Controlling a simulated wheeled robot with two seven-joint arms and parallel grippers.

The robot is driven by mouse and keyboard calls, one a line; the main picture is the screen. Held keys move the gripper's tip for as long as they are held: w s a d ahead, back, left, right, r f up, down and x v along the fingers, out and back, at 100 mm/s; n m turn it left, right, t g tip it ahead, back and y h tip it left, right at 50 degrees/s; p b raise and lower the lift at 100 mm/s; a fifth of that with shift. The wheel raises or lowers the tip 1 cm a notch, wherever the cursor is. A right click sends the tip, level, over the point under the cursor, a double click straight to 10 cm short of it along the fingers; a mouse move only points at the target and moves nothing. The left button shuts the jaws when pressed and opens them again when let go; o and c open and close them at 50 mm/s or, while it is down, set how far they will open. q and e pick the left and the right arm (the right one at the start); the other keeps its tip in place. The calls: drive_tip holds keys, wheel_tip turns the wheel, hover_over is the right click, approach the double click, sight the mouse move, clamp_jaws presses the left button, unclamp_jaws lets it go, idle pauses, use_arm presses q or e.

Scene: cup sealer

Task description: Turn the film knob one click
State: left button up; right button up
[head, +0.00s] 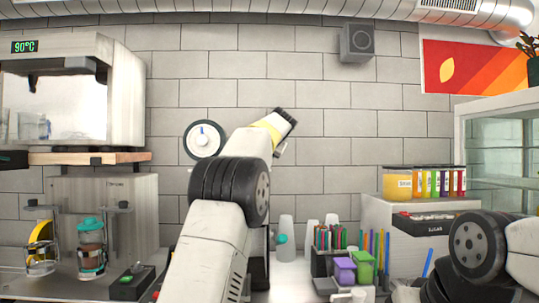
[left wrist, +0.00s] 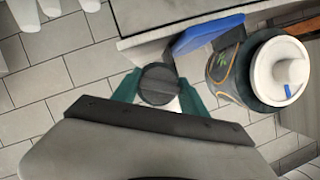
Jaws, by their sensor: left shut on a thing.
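In the left wrist view a dark grey round knob (left wrist: 158,84) sits between the two teal fingers of my left gripper (left wrist: 158,92). The fingers are closed on it from both sides. Its base is hidden by my gripper's body. In the head view my left arm fills the middle, and I cannot make out its fingers or the knob behind it. My right arm shows at the lower right of the head view, but its gripper is not visible.
Beside the knob are a blue part (left wrist: 205,33) and a dark round body with a white hub (left wrist: 282,70). In the head view a black box (head: 132,283), a teal-lidded jar (head: 91,250) and a pen holder (head: 330,264) flank my left arm.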

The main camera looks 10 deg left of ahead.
use_arm(q)
drive_tip(key=o, duration=1.4)
drive_tip(key=v, duration=0.7)
drive_tip(key=shift+s+d+r, duration=0.1)
drive_tip(key=shift+s+d, duration=0.1)
drive_tip(key=shift+s, duration=0.1)
